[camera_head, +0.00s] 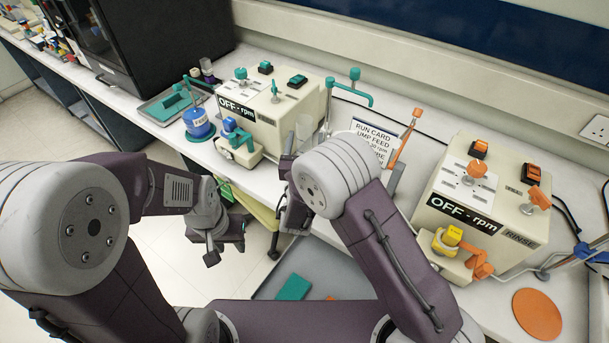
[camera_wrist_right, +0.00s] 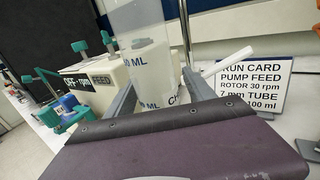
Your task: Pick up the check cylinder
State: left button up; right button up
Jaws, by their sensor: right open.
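The check cylinder (camera_wrist_right: 152,62) is a clear upright tube with blue ML markings and part of a dark label, close in front of the right wrist camera. In the head view it is a faint translucent shape (camera_head: 305,128) beside the feed pump. My right gripper (camera_wrist_right: 160,84) is open, with one finger on each side of the cylinder's lower part in the picture; I cannot tell whether they touch it. In the head view my right arm partly hides this gripper. My left gripper (camera_head: 226,252) hangs over the floor in front of the bench, apparently open and empty.
The feed pump (camera_head: 268,112) with teal knobs stands behind left of the cylinder. A run card (camera_head: 372,137) stands to its right. The rinse pump (camera_head: 480,200) and an orange disc (camera_head: 537,314) are further right. A grey tray (camera_head: 166,105) lies at the left.

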jog(key=shift+s+r, duration=0.1)
jog(key=shift+s, duration=0.05)
jog(key=c, duration=0.5)
grip_shut()
